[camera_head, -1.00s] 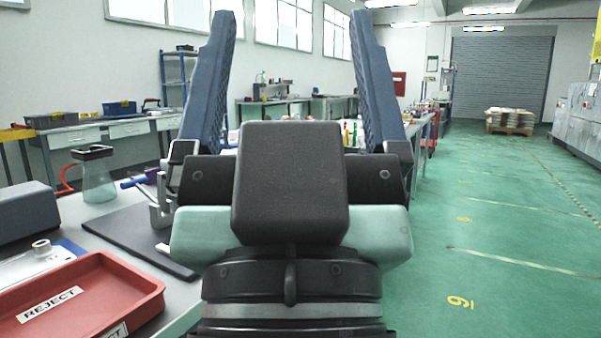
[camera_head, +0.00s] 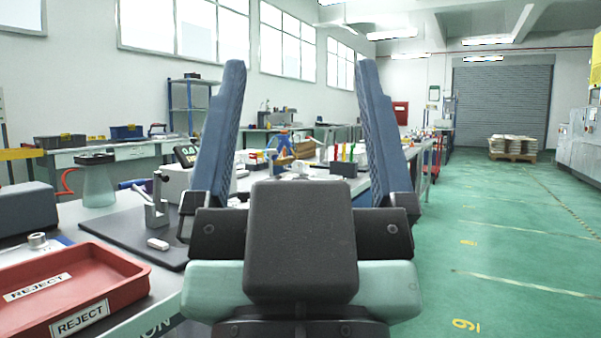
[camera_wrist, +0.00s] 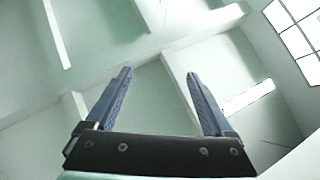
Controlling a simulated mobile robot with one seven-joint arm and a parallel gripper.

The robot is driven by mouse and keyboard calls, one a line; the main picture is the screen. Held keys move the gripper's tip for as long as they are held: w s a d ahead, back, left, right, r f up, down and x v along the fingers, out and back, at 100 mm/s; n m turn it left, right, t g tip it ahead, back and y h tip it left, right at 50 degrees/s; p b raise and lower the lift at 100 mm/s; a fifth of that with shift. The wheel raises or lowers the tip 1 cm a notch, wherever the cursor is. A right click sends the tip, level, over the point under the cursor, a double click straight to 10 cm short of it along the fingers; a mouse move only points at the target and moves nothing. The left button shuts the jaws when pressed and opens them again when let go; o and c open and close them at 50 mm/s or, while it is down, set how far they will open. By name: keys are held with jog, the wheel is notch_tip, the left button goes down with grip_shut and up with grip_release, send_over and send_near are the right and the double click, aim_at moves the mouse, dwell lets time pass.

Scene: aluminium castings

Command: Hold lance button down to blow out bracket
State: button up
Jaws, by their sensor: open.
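My gripper (camera_head: 299,68) is open and empty, its two blue ridged fingers pointing up and spread wide. It also shows open in the wrist view (camera_wrist: 158,74), against the ceiling. On the bench to its left, a grey metal fixture (camera_head: 156,216) stands on a dark mat, with a blue-ended tool (camera_head: 131,184) beside it, possibly the lance. I cannot make out its button. A small metal part (camera_head: 38,241) lies at the far left; I cannot tell whether it is the bracket. My gripper touches none of these and hides part of the bench.
A red tray marked REJECT (camera_head: 112,264) lies at the near left. A dark mat (camera_head: 112,230) holds a small white piece (camera_head: 158,244). A grey box with a display (camera_head: 186,156) stands behind.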

grip_shut()
dwell(1.5)
